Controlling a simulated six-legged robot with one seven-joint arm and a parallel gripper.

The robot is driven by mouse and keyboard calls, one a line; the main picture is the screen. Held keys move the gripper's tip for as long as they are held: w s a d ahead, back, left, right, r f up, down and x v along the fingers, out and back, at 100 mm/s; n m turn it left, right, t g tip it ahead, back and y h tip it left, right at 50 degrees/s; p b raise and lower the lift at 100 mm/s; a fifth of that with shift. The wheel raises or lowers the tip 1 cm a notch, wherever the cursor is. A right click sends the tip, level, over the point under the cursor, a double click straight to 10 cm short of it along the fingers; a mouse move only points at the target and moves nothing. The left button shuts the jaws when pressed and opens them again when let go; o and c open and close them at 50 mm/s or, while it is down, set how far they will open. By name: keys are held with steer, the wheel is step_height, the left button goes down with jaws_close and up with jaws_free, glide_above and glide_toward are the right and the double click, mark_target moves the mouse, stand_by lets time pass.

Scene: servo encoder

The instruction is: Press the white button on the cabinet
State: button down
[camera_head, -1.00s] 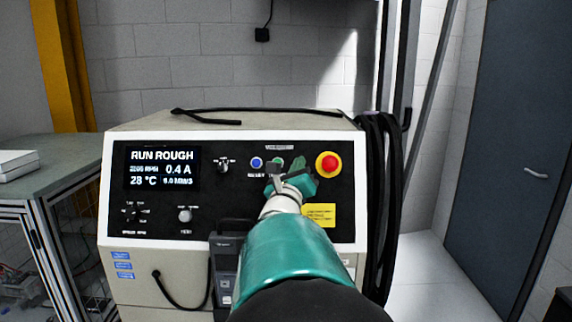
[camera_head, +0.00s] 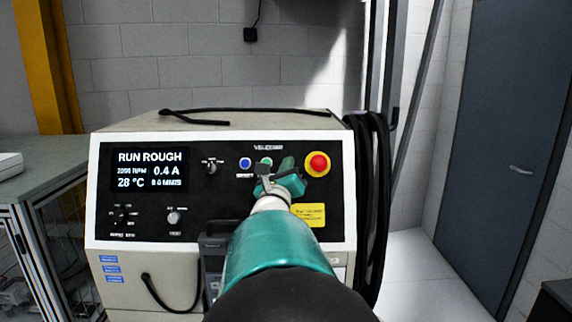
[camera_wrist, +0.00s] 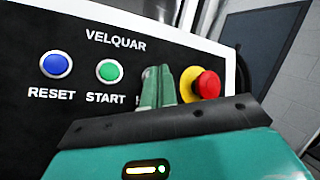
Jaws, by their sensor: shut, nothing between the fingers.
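The cabinet (camera_head: 225,292) has a black front panel with several controls. No white button can be made out for certain. A blue RESET button (camera_wrist: 56,64), a green START button (camera_wrist: 109,71) and a red stop button on a yellow base (camera_wrist: 207,84) show in the wrist view. My gripper (camera_wrist: 158,85) is shut and empty, in front of the panel between the green and red buttons. It hides that stretch of panel and most of a label there. In the head view my gripper (camera_head: 287,163) is left of the red button; contact with the panel cannot be told.
The panel also has a lit display (camera_head: 150,170), a pale knob (camera_head: 174,217) and a yellow label (camera_head: 309,214). Black cables (camera_head: 368,200) hang on the cabinet's right side. A bench (camera_head: 50,172) stands at left.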

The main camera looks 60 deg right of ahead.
stand_by(0.4)
steer(key=shift+s+a+r, duration=0.2)
steer(key=shift+a, duration=0.2)
steer(key=a+r, duration=0.1)
steer(key=s+a, duration=0.1)
steer(key=a, duration=0.1)
steer(key=s+a+r, duration=0.1)
steer(key=shift+s+a+r, duration=0.2)
steer(key=shift+a+r, duration=0.1)
steer(key=shift+a, duration=0.1)
stand_by(0.8)
